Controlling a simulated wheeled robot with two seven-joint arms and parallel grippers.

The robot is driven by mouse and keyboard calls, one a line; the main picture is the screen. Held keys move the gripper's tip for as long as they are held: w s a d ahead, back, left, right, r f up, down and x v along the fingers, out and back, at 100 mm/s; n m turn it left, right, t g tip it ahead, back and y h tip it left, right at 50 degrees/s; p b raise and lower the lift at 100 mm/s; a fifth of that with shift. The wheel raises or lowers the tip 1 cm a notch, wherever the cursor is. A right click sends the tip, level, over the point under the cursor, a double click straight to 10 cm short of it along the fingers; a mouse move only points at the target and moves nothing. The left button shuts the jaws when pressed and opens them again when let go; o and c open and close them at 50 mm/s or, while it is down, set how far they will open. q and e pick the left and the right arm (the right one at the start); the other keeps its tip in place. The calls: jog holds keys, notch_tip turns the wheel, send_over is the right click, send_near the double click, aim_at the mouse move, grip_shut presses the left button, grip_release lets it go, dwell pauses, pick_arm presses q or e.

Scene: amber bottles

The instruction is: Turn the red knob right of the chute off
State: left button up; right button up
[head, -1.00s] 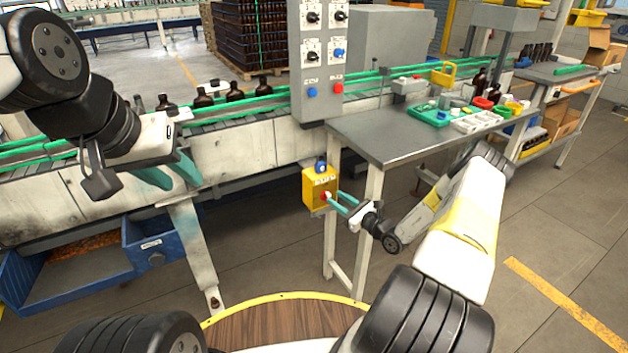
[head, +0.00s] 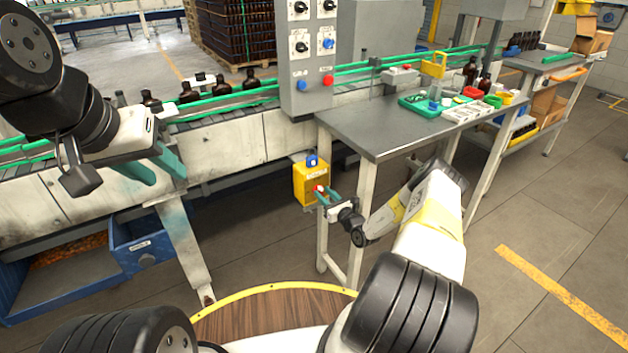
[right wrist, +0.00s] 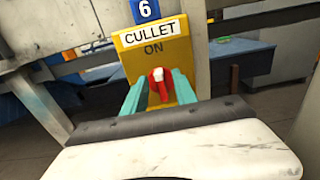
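The red knob (head: 319,188) is on the front of a yellow box (head: 305,182) beside the table leg. In the right wrist view the red knob (right wrist: 160,88) has a white mark on its upper part, below the word ON. The box's label reads CULLET, with a blue 6 tag (right wrist: 145,10) above. My right gripper (head: 327,194) is at the box. Its teal fingers are apart, one on each side of the knob; I cannot tell whether they touch it. My left gripper (head: 152,168) is open and empty in front of the conveyor's side.
The conveyor (head: 225,150) runs behind the box. A blue bin (head: 140,243) is at the lower left. Open floor lies at the right.

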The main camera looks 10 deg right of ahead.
grip_shut()
jog(key=shift+n, duration=0.3)
jog(key=n, duration=0.4)
jog(key=shift+s+a, duration=0.1)
jog(key=shift+a, duration=0.2)
jog(key=shift+s+a+f+n, duration=0.1)
jog(key=shift+f+n, duration=0.1)
jog(key=shift+n, duration=2)
jog(key=shift+a+f+n, duration=0.1)
jog(key=shift+f+n, duration=0.15)
jog(key=shift+n, duration=1.95)
jog(key=shift+s+a+f+n, duration=0.1)
jog(key=shift+f+n, duration=0.1)
jog(key=shift+n, duration=2)
